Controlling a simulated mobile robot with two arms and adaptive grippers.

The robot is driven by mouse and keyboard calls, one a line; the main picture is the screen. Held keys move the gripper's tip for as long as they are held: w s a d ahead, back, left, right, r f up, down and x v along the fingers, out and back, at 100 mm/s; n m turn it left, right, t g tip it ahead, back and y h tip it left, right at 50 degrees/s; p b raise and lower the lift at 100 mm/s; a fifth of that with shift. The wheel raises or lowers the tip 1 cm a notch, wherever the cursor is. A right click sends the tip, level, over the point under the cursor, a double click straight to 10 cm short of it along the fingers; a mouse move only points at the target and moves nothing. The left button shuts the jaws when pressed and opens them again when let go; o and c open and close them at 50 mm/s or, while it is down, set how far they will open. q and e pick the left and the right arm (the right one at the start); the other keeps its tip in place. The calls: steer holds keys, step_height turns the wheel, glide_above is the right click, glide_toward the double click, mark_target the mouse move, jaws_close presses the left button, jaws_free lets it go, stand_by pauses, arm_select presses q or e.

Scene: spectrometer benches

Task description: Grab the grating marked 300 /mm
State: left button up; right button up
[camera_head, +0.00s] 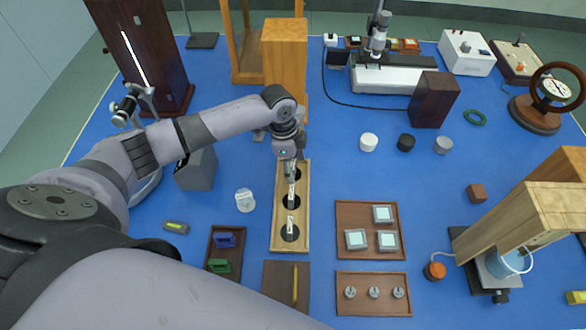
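Three small square plates with pale faces, which look like gratings, lie in a brown tray (346,213) right of centre. One is at the upper right (383,214), one at the lower left (356,239) and one at the lower right (388,240). Any markings are too small to read, so I cannot tell which is 300 /mm. My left gripper (291,172) points down over the far part of a long wooden rack (304,205) with dark round holes and small white labels. It is apart from the plates, and its finger opening is unclear. My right gripper is out of view.
Nearer trays hold small metal weights (374,293) and blue and green pieces (224,240). A clear round dish (245,200) sits left of the rack. A wooden stand with a beaker (510,262) is at right. Blue tabletop is free between the plate tray and the small cylinders (406,142).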

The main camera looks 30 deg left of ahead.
arm_select(q)
steer(key=c, duration=1)
steer(key=shift+r, duration=0.1)
steer(key=shift+c, duration=0.2)
